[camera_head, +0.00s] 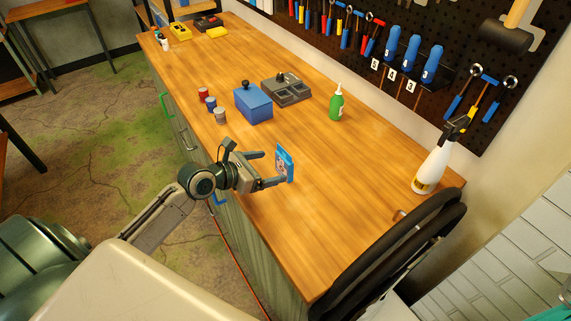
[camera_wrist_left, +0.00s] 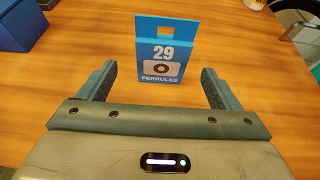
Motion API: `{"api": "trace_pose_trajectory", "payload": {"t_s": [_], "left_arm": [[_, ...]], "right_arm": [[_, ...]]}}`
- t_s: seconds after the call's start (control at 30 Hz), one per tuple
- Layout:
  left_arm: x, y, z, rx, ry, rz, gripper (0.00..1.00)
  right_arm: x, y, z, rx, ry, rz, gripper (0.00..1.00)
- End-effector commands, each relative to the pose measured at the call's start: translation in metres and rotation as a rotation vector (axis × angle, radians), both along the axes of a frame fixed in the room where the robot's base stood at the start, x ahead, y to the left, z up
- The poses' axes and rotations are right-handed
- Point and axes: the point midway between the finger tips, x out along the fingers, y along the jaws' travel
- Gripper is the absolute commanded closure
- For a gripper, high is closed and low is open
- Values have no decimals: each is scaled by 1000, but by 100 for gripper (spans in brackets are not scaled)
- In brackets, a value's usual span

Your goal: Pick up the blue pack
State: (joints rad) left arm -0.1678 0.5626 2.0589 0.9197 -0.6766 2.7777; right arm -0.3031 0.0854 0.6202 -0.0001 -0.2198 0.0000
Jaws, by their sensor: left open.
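The blue pack (camera_head: 284,162) stands upright on the wooden workbench in the head view. In the left wrist view the blue pack (camera_wrist_left: 161,52) shows its face with the number 29, the word FERRULES and a hang hole at the top. My left gripper (camera_head: 274,168) is open, with its fingers pointing at the pack. In the left wrist view its two fingers (camera_wrist_left: 161,88) are spread wider than the pack, which stands centred just ahead of or between the fingertips. My right gripper is not in view.
A blue box (camera_head: 253,104) with a black knob, small cans (camera_head: 211,104), a grey device (camera_head: 287,89), a green bottle (camera_head: 336,104) and a white spray bottle (camera_head: 433,168) stand on the workbench (camera_head: 330,190). Bench space around the pack is clear.

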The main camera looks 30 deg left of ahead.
Motion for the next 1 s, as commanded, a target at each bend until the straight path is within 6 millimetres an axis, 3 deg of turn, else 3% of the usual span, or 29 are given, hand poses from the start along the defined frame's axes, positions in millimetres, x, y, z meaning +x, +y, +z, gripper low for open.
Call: {"api": "trace_pose_trajectory", "payload": {"t_s": [0.2, 0.5, 0.73, 1.0], "left_arm": [[17, -9, -8, -2, 0, 2, 15], [31, -19, -20, -5, 3, 1, 15], [52, -31, -34, -2, 1, 2, 15], [57, -34, -38, 1, 0, 0, 15]], "right_arm": [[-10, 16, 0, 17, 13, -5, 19], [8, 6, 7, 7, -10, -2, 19], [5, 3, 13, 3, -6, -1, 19], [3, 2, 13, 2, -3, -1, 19]]}}
